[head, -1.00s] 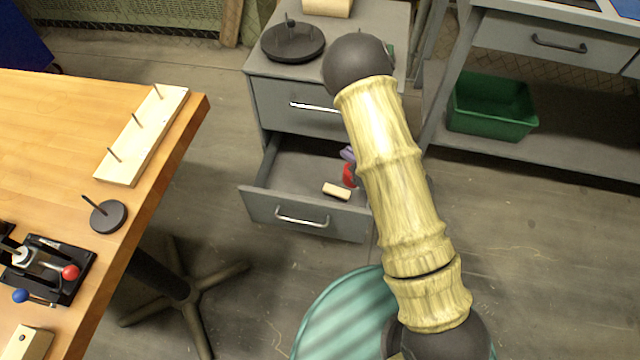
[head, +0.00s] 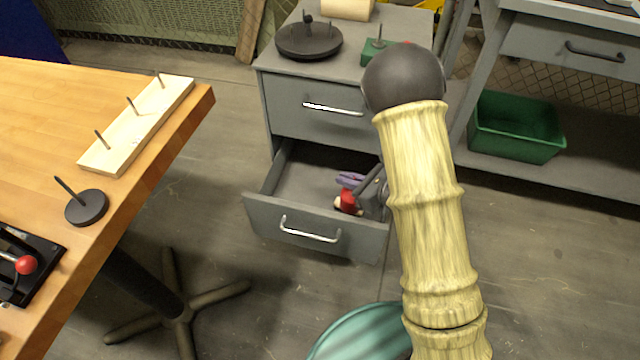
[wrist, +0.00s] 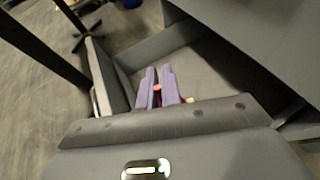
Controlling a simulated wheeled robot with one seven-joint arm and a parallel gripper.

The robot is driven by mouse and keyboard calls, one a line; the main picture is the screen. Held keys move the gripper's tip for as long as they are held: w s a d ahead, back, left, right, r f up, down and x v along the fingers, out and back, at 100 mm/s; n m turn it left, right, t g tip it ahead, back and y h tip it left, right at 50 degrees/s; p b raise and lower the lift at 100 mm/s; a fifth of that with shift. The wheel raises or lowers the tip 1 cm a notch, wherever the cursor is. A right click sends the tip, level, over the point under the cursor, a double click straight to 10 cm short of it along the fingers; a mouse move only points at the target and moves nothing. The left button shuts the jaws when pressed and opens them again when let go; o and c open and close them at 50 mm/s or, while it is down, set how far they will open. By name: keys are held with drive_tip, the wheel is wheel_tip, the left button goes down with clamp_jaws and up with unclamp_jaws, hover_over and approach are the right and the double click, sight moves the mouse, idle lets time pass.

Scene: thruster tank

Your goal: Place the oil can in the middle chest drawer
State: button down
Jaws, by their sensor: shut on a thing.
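The grey chest (head: 290,120) has a shut upper drawer (head: 310,110) and, below it, an open drawer (head: 270,222). Any drawer lower down is hidden. My gripper (head: 352,182), with purple fingers, is inside the open drawer's outline, near its right side. It is shut on a small red thing (head: 348,203), which I take for the oil can. In the wrist view the two fingers (wrist: 157,88) reach into the drawer (wrist: 205,70), with a bit of red between them. Most of the can is hidden, and I cannot tell if it touches the drawer floor.
A tan bit shows beside the red thing, perhaps the block in the drawer. A dark round stand (head: 308,42) and a green-based item (head: 376,50) sit on the chest. A wooden table (head: 150,100) is at left, a green bin (head: 515,130) at right. The drawer's left part is clear.

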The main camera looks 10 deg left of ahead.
drive_tip(key=w+a+b, duration=0.2)
drive_tip(key=w+a, duration=0.2)
drive_tip(key=a, duration=0.4)
drive_tip(key=w+a+b, duration=0.2)
drive_tip(key=w+a, duration=0.2)
drive_tip(key=a, duration=0.4)
wheel_tip(320, 180, down, 7)
drive_tip(key=b, duration=0.2)
drive_tip(key=shift+d+f, duration=0.2)
drive_tip(key=shift+d, duration=0.05)
drive_tip(key=shift+f+b, duration=0.1)
drive_tip(key=shift+b, duration=0.2)
wheel_tip(320, 180, down, 4)
drive_tip(key=shift+f+b, duration=0.25)
drive_tip(key=shift+b, duration=0.75)
drive_tip(key=shift+r, duration=0.1)
drive_tip(key=c, duration=2)
unclamp_jaws()
drive_tip(key=shift+f, duration=0.2)
drive_tip(key=o, duration=0.4)
